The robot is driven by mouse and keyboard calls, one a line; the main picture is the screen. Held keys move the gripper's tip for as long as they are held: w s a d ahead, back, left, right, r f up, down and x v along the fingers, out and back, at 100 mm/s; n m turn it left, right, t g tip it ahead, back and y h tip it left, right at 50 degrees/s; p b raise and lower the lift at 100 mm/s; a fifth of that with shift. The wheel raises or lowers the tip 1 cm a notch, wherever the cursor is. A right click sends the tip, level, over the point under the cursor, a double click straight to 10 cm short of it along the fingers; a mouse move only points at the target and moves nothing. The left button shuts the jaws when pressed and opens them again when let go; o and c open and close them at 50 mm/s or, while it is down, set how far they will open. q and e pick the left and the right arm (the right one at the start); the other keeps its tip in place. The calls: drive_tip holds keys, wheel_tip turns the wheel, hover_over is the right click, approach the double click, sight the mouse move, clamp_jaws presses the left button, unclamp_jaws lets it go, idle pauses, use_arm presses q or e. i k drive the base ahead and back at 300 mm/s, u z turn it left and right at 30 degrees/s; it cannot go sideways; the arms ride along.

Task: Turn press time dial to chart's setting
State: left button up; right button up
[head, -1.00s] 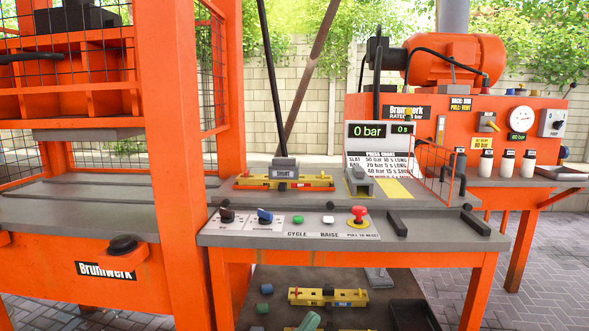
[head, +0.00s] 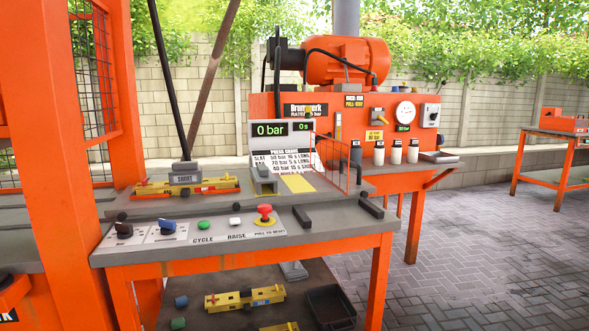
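The control table in the head view carries two dials at its left front: a black dial (head: 124,229) and a blue dial (head: 168,227). Which of them sets time cannot be read. The display (head: 283,129) above reads 0 bar and 0 s. The press chart (head: 290,161) below it lists SLAT, a second row and a third with bar and seconds values; the top row seems to read 50 bar 16 s LONG, but the small print is unclear and partly hidden by the guard. Neither of my grippers is in view.
A green cycle button (head: 204,226), a white raise button (head: 236,207) and a red stop button (head: 264,212) sit right of the dials. Black bars and a wire guard (head: 332,165) stand at the table's right. An orange press frame (head: 45,130) blocks the left. Paving (head: 470,230) at right is clear.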

sight(168, 227)
drive_tip(key=k, duration=0.5)
drive_tip(key=u, duration=1)
drive_tip(key=i, duration=1)
drive_tip(key=u, duration=0.05)
